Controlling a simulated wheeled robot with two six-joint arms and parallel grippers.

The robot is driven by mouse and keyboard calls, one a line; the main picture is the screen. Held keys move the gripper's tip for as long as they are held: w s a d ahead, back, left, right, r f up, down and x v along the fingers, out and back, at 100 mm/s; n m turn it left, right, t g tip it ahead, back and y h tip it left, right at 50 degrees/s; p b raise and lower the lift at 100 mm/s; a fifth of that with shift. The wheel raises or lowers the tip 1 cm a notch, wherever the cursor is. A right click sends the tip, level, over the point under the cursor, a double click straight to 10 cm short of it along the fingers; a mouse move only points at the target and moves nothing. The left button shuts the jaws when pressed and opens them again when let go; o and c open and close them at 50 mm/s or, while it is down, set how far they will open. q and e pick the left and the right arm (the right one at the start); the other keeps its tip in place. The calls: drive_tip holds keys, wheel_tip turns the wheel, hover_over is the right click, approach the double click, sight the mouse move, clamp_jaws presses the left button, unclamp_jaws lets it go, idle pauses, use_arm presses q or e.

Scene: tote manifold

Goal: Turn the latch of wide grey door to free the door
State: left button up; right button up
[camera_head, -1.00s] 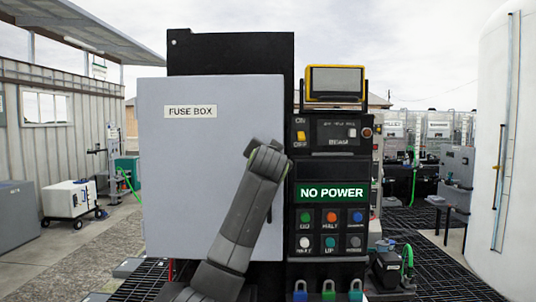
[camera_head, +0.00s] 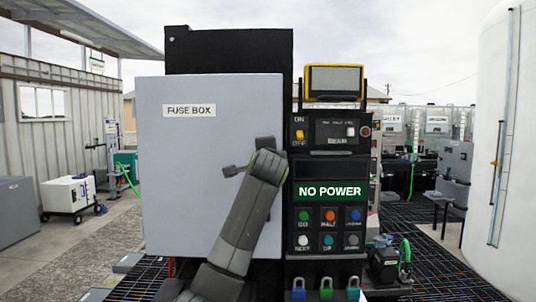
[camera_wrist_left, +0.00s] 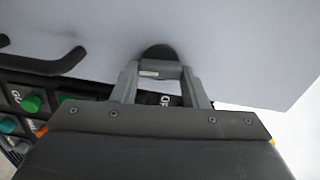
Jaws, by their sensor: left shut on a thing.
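The wide grey door (camera_head: 205,150) labelled FUSE BOX fills the middle of the head view and looks closed. My left arm crosses its lower right part, and the wrist hides much of the latch area. In the left wrist view, the grey latch (camera_wrist_left: 158,70), with a dark round base on the door face (camera_wrist_left: 230,50), sits between the fingers of my left gripper (camera_wrist_left: 160,78), which is shut on it. A small dark piece shows left of my wrist in the head view; I cannot tell whether it is latch or gripper. My right gripper is not in view.
Right of the door is a control panel (camera_head: 330,165) with a NO POWER sign (camera_head: 330,190), switches and several buttons. Several padlocks (camera_head: 326,288) are below it. A dark bent handle (camera_wrist_left: 50,62) shows beside the latch in the left wrist view. Open floor lies left.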

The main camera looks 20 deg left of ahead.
use_arm(q)
drive_tip(key=shift+m, duration=0.6)
drive_tip(key=shift+f, duration=0.1)
drive_tip(key=o, duration=1)
drive_tip(key=shift+d, duration=0.1)
drive_tip(key=b+v, duration=0.8)
drive_tip(key=v, duration=0.9)
drive_tip(key=shift+s, duration=0.2)
